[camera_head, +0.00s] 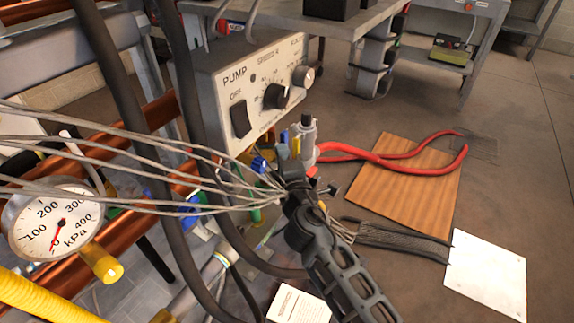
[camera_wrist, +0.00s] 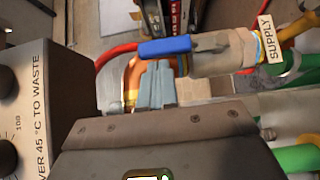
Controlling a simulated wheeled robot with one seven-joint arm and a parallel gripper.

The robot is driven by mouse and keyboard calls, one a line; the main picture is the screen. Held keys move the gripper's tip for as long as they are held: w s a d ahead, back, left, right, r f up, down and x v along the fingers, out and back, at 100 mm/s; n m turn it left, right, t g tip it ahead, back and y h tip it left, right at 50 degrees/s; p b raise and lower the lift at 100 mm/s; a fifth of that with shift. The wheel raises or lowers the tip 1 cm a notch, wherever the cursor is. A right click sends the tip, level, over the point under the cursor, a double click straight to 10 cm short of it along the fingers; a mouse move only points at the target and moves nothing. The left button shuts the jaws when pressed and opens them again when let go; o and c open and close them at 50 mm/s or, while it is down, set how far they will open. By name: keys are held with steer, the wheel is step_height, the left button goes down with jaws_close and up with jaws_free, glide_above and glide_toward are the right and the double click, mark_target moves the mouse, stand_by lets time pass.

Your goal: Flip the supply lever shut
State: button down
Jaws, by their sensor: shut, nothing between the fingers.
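The supply lever (camera_wrist: 165,47) has a blue grip and lies level across the wrist view. Its right end meets a grey metal valve body (camera_wrist: 222,50), beside a white tag (camera_wrist: 266,40) reading SUPPLY. My gripper (camera_wrist: 156,84) is shut and empty, with its grey fingertips just below the blue grip in the picture. I cannot tell whether they touch it. In the head view my dark gripper (camera_head: 292,172) is in front of the pipework, below the pump box. A small blue part (camera_head: 259,165) shows beside it; I cannot tell whether this is the lever.
The pump control box (camera_head: 250,95) stands close behind my gripper. Dark hoses and thin grey lines (camera_head: 110,145) cross the left side. A pressure gauge (camera_head: 55,222) is at left. Green pipes (camera_wrist: 300,158) run at right in the wrist view.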

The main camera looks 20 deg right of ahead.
steer(key=shift+w+d, duration=0.1)
steer(key=shift+w, duration=0.35)
steer(key=shift+r+p, duration=0.15)
steer(key=shift+p, duration=0.2)
